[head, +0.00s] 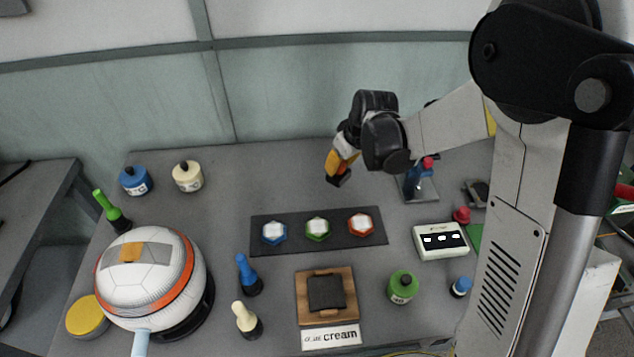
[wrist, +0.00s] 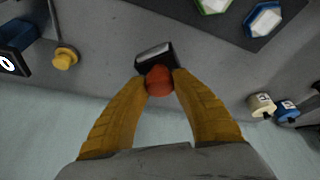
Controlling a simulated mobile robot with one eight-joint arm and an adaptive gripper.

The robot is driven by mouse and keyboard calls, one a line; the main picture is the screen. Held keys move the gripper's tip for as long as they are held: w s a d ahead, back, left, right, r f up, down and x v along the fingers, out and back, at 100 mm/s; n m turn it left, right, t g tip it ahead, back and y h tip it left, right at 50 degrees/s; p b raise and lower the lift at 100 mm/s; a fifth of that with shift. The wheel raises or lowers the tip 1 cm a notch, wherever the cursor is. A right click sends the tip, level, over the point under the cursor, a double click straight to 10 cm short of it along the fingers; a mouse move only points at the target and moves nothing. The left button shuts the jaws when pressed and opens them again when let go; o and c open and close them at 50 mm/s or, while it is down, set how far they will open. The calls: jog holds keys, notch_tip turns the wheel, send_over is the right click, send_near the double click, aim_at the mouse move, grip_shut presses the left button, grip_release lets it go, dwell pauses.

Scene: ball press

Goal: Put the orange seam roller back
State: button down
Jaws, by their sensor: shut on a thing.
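My gripper (wrist: 160,76) is shut on the orange seam roller (wrist: 159,82). The roller's red-orange handle shows between the two yellow-brown fingers in the wrist view, and its black head (wrist: 154,58) sticks out beyond the fingertips. In the head view the black head (head: 339,179) hangs below the fingers, in the air over the back of the grey table, behind the dark mat. Most of the handle is hidden by the fingers. Similar tools stand on black ends: a green one (head: 107,205) at the left, a blue one (head: 244,266) and a cream one (head: 243,314) in front.
The dark mat (head: 338,236) bears blue, green and red hexagonal pieces. A panelled ball (head: 145,270) sits front left, and blue (head: 133,179) and cream (head: 187,176) pots stand back left. A small press (head: 419,184) and white display box (head: 440,241) stand right. The back middle table is clear.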

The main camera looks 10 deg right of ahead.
jog(key=shift+w+a+f+b, duration=0.7)
jog(key=shift+a+f, duration=0.35)
jog(key=shift+f, duration=0.4)
jog(key=shift+w+a+f+b, duration=0.65)
jog(key=shift+a+f, duration=0.45)
jog(key=shift+f, duration=0.3)
jog(key=shift+w+a+f+b, duration=0.65)
jog(key=shift+a+f, duration=0.4)
jog(key=shift+f, duration=0.4)
jog(key=shift+f, duration=0.15)
jog(key=c, duration=1.1)
grip_release()
